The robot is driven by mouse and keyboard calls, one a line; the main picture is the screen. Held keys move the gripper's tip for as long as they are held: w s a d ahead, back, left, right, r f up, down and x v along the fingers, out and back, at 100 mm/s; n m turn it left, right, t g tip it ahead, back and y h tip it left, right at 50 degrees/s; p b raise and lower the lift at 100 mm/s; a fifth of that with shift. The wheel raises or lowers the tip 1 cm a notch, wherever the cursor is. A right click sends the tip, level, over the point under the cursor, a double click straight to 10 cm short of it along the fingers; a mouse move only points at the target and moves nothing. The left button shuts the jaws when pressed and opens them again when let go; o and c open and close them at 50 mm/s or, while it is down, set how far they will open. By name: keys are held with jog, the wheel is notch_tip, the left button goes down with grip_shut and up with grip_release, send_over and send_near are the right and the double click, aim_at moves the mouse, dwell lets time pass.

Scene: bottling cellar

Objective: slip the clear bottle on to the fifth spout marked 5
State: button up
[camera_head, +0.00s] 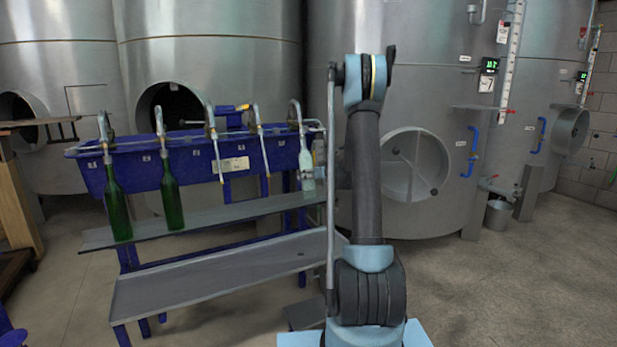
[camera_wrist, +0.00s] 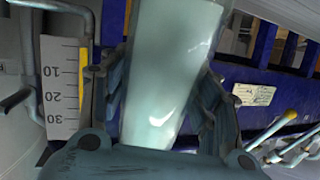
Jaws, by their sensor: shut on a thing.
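The clear bottle (camera_head: 307,172) is upright at the right end of the blue filling rack (camera_head: 135,172). It is directly below the top of the fifth spout (camera_head: 297,112), with its neck in line with the spout tube. I cannot tell whether the tube is inside the neck or behind it. My gripper (camera_head: 320,176) is shut on the bottle from the right, partly hidden by my arm. In the wrist view, the pale bottle (camera_wrist: 168,75) fills the space between both fingers; its mouth is out of view. The spout's number is too small to read.
Two green bottles (camera_head: 117,205) (camera_head: 173,200) hang on the first two spouts. The third (camera_head: 212,135) and fourth (camera_head: 261,140) spouts are bare. A grey shelf (camera_head: 210,216) runs beneath. Large steel tanks stand behind. A white scale (camera_wrist: 62,88) is left in the wrist view.

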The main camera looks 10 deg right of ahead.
jog(key=shift+t+y, duration=0.6)
jog(key=shift+t, duration=0.2)
jog(key=shift+w+a+f, duration=0.3)
jog(key=shift+w+f, duration=0.2)
jog(key=shift+w, duration=0.35)
jog(key=shift+w+a+f, duration=0.3)
jog(key=shift+w+f, duration=0.2)
jog(key=shift+w, duration=0.3)
jog(key=shift+s+f, duration=0.1)
jog(key=shift+f, duration=0.8)
jog(key=o, duration=1.6)
jog(key=shift+o, duration=0.2)
